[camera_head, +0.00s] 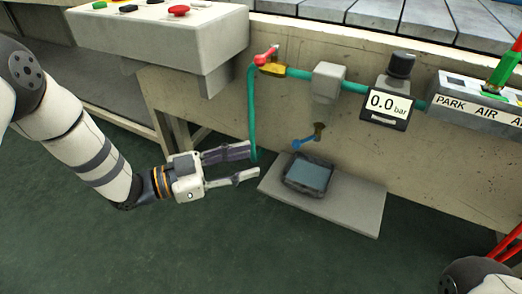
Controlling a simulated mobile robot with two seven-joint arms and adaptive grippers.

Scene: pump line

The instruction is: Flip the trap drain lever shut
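The trap is a grey-white box with a pale bowl (327,83) on the teal air line. Below it sits a brass drain valve (319,131) with a blue drain lever (303,142), which sticks out to the left and slightly down. My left gripper (253,163) is open and empty, its fingers pointing right, below and left of the lever and apart from it in the picture. My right gripper is not in view; only part of my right arm shows at the bottom right corner.
A dark tray (307,175) stands on a grey slab (355,205) under the drain. A red lever (265,56) on a brass valve, a gauge reading 0.0 bar (388,104) and a labelled panel (470,106) line the wall. A button box (165,40) overhangs the left.

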